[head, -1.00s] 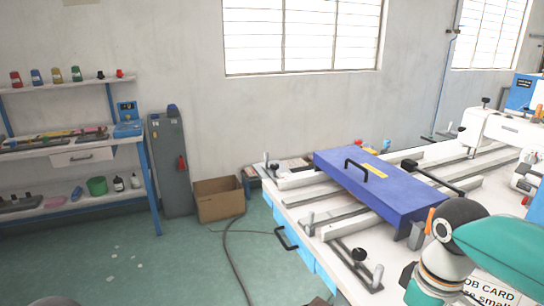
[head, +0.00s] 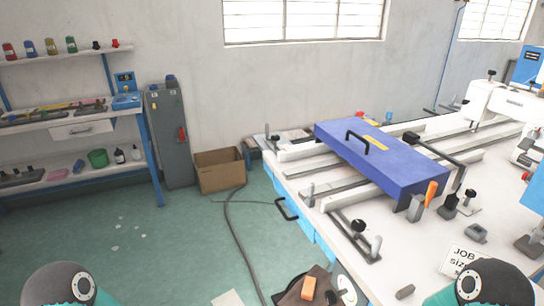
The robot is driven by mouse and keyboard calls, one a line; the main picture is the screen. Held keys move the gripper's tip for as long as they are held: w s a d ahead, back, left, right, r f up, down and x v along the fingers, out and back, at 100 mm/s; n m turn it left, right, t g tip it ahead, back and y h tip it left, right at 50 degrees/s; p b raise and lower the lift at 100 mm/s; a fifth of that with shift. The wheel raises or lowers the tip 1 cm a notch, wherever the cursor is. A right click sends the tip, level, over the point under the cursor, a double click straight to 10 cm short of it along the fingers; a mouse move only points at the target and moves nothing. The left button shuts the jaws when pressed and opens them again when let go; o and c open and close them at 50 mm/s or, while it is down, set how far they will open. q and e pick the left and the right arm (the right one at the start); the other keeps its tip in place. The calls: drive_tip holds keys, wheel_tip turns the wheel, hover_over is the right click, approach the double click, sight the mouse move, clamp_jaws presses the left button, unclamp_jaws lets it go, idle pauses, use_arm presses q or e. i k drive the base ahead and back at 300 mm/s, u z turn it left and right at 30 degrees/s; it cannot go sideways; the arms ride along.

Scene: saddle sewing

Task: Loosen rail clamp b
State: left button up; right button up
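Several clamps with black knobs sit at the left ends of the pale rails on the white table. One clamp knob (head: 275,140) is at the back rail, and another clamp (head: 310,194) is at the middle rail. A front clamp has a black knob (head: 358,226) and a grey upright post (head: 376,246). No letter can be read on them, so I cannot tell which is clamp b. A blue plate with a black handle (head: 385,160) lies across the rails. Neither gripper shows; only rounded joints of my arms are at the bottom left and bottom right.
An orange-handled tool (head: 430,194) stands beside the blue plate. A job card (head: 464,262) lies at the table's front right. A cardboard box (head: 219,170) and a grey cabinet (head: 170,135) stand by the wall. The floor at left is mostly clear.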

sight(274, 138)
drive_tip(key=u, duration=0.05)
drive_tip(key=k, duration=1.2)
drive_tip(key=u, duration=0.4)
drive_tip(key=i, duration=0.5)
drive_tip(key=u, duration=0.65)
drive_tip(key=i, duration=2.7)
drive_tip(key=z, duration=1.05)
drive_tip(key=i, duration=0.8)
drive_tip(key=z, duration=0.6)
drive_tip(key=k, duration=0.9)
